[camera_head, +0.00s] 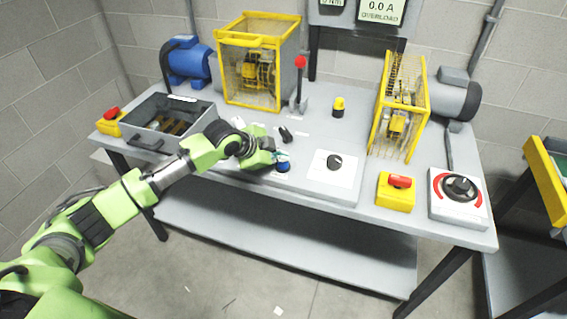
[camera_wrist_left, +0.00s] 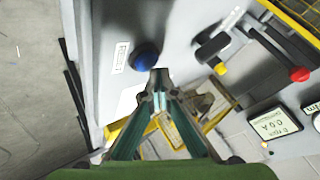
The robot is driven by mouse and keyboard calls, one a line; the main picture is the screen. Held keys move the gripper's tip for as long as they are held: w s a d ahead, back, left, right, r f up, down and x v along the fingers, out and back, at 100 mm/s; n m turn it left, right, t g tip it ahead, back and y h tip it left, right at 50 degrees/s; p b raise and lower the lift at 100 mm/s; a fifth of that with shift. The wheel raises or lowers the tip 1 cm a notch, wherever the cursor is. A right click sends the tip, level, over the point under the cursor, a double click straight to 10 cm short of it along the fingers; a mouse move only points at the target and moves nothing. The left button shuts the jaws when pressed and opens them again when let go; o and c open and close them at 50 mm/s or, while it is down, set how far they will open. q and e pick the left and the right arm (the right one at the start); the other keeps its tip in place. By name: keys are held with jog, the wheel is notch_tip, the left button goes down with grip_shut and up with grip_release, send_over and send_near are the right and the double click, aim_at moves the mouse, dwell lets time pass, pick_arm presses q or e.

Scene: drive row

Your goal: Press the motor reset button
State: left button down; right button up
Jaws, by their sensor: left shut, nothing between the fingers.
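The blue round button (camera_head: 283,167) is on the grey bench top near its front edge. In the left wrist view the blue button (camera_wrist_left: 146,55) is a dome beside a small white printed label (camera_wrist_left: 119,57). My left gripper (camera_head: 279,156) is just above and behind the button in the head view. In the left wrist view my left gripper (camera_wrist_left: 158,78) has its fingertips together and empty, just below the button in the picture. I cannot tell whether they touch it. My right gripper is not in view.
A black rotary knob (camera_head: 335,162) on a white plate is right of the button. A black switch (camera_head: 286,134) stands behind it. A red-knobbed lever (camera_head: 299,85), an open grey box (camera_head: 150,140), and yellow guards (camera_head: 397,125) surround the work area. Free air lies in front of the bench.

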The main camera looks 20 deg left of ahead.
aim_at(281, 165)
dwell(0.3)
pick_arm(q)
jog(key=shift+f, duration=0.55)
dwell(0.4)
jog(key=shift+r+p, duration=0.55)
jog(key=shift+p, duration=0.2)
notch_tip(281, 165, up, 6)
jog(key=p, duration=0.6)
